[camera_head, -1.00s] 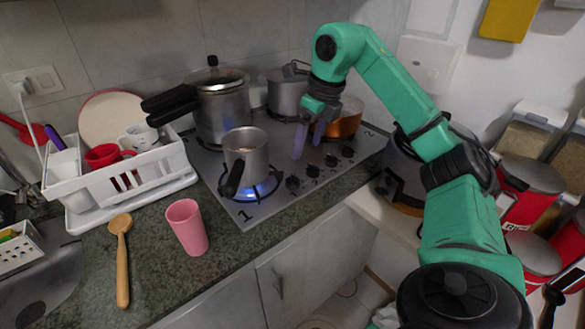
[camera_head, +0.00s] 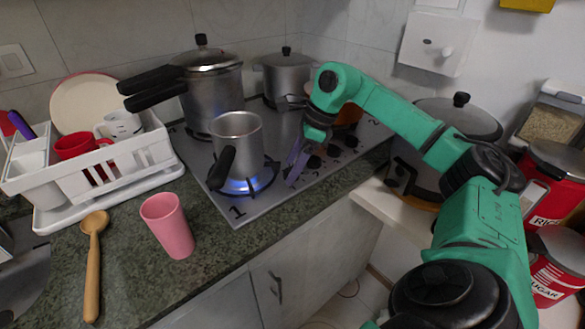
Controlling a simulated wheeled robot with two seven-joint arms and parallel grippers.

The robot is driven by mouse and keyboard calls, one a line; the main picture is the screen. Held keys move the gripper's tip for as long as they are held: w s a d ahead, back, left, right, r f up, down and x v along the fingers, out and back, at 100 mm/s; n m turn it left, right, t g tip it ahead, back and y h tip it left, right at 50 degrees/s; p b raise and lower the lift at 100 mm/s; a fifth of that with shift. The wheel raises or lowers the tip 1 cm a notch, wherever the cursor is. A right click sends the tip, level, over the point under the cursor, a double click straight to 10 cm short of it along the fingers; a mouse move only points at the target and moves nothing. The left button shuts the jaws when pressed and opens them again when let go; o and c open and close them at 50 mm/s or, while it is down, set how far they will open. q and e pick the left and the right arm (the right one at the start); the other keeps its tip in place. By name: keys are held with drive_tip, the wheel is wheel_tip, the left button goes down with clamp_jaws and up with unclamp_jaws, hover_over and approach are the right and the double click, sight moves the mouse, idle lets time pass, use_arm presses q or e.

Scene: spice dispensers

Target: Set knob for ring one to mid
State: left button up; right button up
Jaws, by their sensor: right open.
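Ring one (camera_head: 262,184) is the front-left burner, beside the printed "1" (camera_head: 237,211), with blue flame showing under a small metal pot (camera_head: 240,135). A row of dark knobs lies along the front right of the steel hob (camera_head: 225,209); I see a knob (camera_head: 313,162), another knob (camera_head: 333,151) and a third (camera_head: 351,141). My right gripper (camera_head: 295,170) is open and points down at the left end of the row. Its fingers cover the knob nearest ring one, so I cannot tell that knob's angle or whether they touch it. My left gripper is out of view.
A pressure cooker (camera_head: 212,95) and a lidded pot (camera_head: 286,75) stand at the back of the hob. A pink cup (camera_head: 167,225), a wooden spoon (camera_head: 93,265) and a white dish rack (camera_head: 140,160) are on the counter to the left.

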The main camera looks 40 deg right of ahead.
drive_tip(key=shift+w+f, duration=0.1)
drive_tip(key=shift+f, duration=0.15)
clamp_jaws()
drive_tip(key=shift+m, duration=0.3)
drive_tip(key=shift+m+t+h, duration=0.3)
drive_tip(key=shift+m+h, duration=0.2)
drive_tip(key=shift+m, duration=0.4)
drive_tip(key=m, duration=0.2)
drive_tip(key=shift+a+m+t+h, duration=0.1)
drive_tip(key=shift+m+t+h, duration=0.2)
drive_tip(key=shift+h, duration=0.1)
drive_tip(key=m, duration=0.1)
drive_tip(key=m+h, duration=0.1)
drive_tip(key=m, duration=0.1)
drive_tip(key=shift+r+m+p, duration=0.2)
drive_tip(key=shift+m+p, duration=0.1)
drive_tip(key=shift+p, duration=0.05)
drive_tip(key=shift+a+f+m+h+p, duration=0.1)
drive_tip(key=shift+m+h+p, duration=0.65)
drive_tip(key=shift+m, duration=0.95)
